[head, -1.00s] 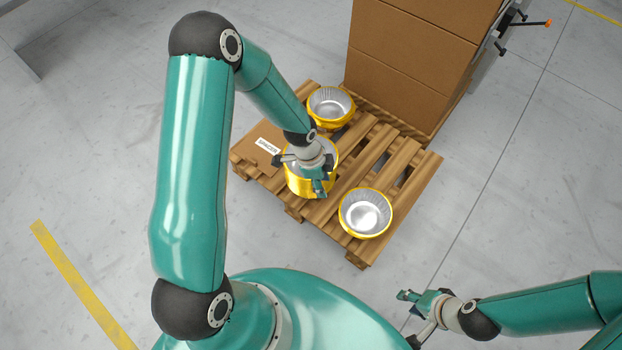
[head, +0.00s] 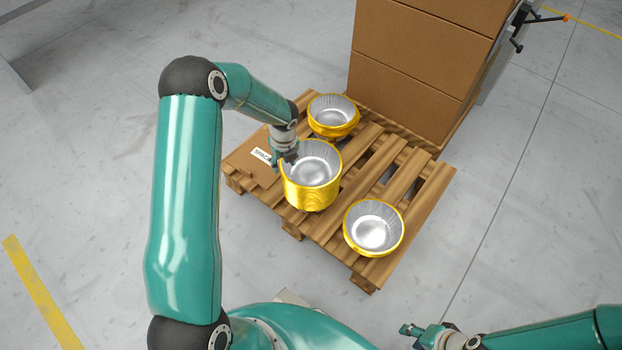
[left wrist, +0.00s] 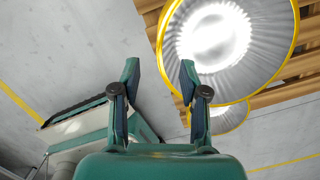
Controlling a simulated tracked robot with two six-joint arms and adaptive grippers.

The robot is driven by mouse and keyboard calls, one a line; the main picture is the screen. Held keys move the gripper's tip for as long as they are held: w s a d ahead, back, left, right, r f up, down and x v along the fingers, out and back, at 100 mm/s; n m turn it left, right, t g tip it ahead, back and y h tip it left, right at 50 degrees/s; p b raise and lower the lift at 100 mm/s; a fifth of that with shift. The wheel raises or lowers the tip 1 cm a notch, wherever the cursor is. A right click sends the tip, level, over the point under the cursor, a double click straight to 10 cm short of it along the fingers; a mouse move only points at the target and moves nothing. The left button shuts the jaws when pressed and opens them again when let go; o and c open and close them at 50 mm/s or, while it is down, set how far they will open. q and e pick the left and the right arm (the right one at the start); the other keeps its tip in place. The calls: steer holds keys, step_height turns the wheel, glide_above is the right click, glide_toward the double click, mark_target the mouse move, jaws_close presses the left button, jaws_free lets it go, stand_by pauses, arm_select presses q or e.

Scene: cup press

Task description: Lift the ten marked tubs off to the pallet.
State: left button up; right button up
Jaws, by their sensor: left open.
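Gold tubs with ribbed silver insides stand on the wooden pallet (head: 426,192). The middle one (head: 310,195) looks tall, like a nested stack; I cannot tell how many tubs it holds. One stands behind it (head: 333,117) and a low one at the front right (head: 373,230). My left gripper (head: 284,162) is open and empty at the left rim of the middle stack. In the left wrist view its fingers (left wrist: 160,75) are apart, with a large tub (left wrist: 210,40) beside them and part of another tub (left wrist: 232,117) beyond. My right gripper (head: 414,332) is low at the front; its jaws are unclear.
Large brown cartons (head: 420,50) are stacked at the back of the pallet. A brown spacer board (head: 248,160) with a white label lies at the pallet's left. Bare slats show right of the middle stack.

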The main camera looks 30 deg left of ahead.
mark_target(285, 173)
arm_select(q)
steer(key=shift+w+a+f, duration=0.1)
steer(key=shift+a+f, duration=0.1)
steer(key=shift+f, duration=1.05)
steer(key=f+b, duration=0.2)
steer(key=f, duration=0.3)
steer(key=shift+w+a+f+b, duration=0.15)
steer(key=shift+w+b, duration=0.1)
steer(key=shift+b, duration=0.15)
jaws_close()
